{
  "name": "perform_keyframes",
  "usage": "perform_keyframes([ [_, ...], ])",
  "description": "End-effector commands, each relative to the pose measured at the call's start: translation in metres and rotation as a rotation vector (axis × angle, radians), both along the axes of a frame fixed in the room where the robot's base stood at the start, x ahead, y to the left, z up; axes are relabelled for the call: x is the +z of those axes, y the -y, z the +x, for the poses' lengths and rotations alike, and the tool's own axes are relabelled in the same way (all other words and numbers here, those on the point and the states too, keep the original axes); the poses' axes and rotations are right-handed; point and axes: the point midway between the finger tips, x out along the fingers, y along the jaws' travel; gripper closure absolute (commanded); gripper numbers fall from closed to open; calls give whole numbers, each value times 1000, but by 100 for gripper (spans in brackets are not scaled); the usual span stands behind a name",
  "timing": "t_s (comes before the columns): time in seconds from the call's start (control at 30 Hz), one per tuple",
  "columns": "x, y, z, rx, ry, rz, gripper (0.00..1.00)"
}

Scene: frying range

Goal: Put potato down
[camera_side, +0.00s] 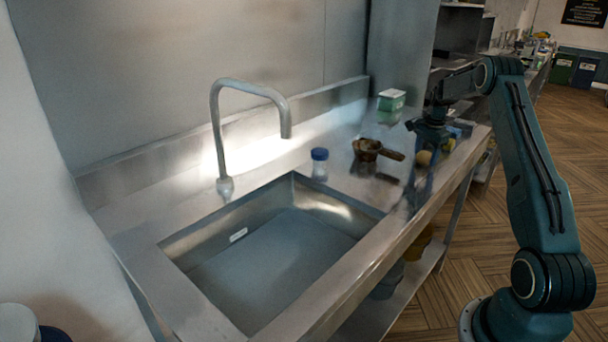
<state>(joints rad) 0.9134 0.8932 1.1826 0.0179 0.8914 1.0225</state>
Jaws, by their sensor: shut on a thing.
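A small yellowish-brown potato (424,158) is at my gripper (426,150), low over the steel counter right of the sink. My gripper points down and is shut on the potato. The fingers are dark and small here, so their grip shows poorly. I cannot tell whether the potato touches the counter. A second yellowish item (448,146), perhaps another potato, is just to the right, partly hidden by my arm.
A brown pan (367,150) with a handle points toward my gripper. A green-and-white box (391,100) is behind. The counter's front edge (425,222) is close.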

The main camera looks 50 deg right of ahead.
Motion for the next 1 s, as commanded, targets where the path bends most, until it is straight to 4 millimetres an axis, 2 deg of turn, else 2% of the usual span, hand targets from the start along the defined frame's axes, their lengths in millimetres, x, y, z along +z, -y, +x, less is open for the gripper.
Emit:
perform_keyframes([
  [0.17,-3,0,0,0,0,0,68],
  [0.2,-3,0,0,0,0,0,37],
  [0.3,-3,0,0,0,0,0,21],
  [0.73,2,0,0,0,1,-1,21],
  [1.0,28,-3,-2,0,2,-3,21],
])
